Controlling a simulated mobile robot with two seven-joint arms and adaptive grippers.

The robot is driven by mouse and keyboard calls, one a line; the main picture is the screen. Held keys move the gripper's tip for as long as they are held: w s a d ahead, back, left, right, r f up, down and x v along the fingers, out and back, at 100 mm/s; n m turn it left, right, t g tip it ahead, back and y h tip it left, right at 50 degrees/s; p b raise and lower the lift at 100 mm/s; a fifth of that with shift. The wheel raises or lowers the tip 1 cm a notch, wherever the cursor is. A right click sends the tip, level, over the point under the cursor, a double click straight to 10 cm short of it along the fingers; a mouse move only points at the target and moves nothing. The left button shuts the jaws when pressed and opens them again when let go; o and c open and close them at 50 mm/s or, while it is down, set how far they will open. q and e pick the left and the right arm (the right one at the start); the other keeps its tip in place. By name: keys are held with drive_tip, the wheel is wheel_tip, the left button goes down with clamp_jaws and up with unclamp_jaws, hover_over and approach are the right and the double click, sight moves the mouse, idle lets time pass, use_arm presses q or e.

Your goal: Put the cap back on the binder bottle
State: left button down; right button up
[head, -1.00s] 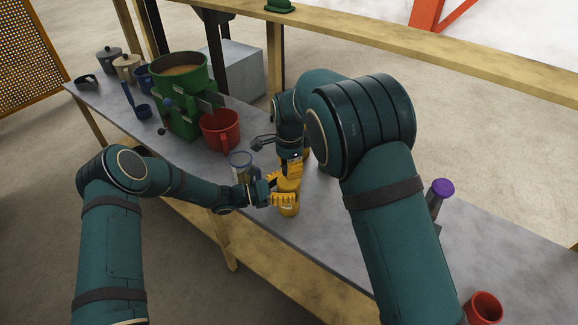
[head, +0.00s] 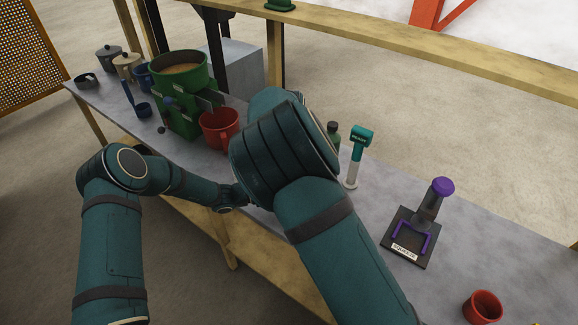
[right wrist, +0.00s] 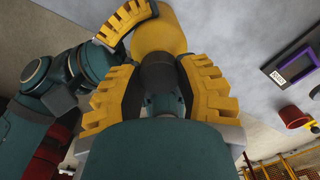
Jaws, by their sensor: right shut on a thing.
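The yellow binder bottle (right wrist: 160,32) shows in the right wrist view, at the top middle. A dark cap (right wrist: 158,75) lies in line with its neck end; I cannot tell whether it is seated. My right gripper (right wrist: 160,66) is shut on the cap, one yellow finger on each side. My left gripper (right wrist: 125,22) has a yellow finger against the bottle's side and appears closed around it; its other finger is hidden. In the head view my right arm covers the bottle, cap and both grippers.
A green machine (head: 180,105) and a red mug (head: 220,128) stand at the left. A teal-headed tool (head: 358,140), a dark green bottle (head: 333,132), a purple-handled press (head: 432,205) and a red cup (head: 485,308) are to the right. The bench between them is clear.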

drive_tip(key=o, duration=0.7)
drive_tip(key=shift+r, duration=0.1)
drive_tip(key=shift+r, duration=2.15)
drive_tip(key=shift+c, duration=0.2)
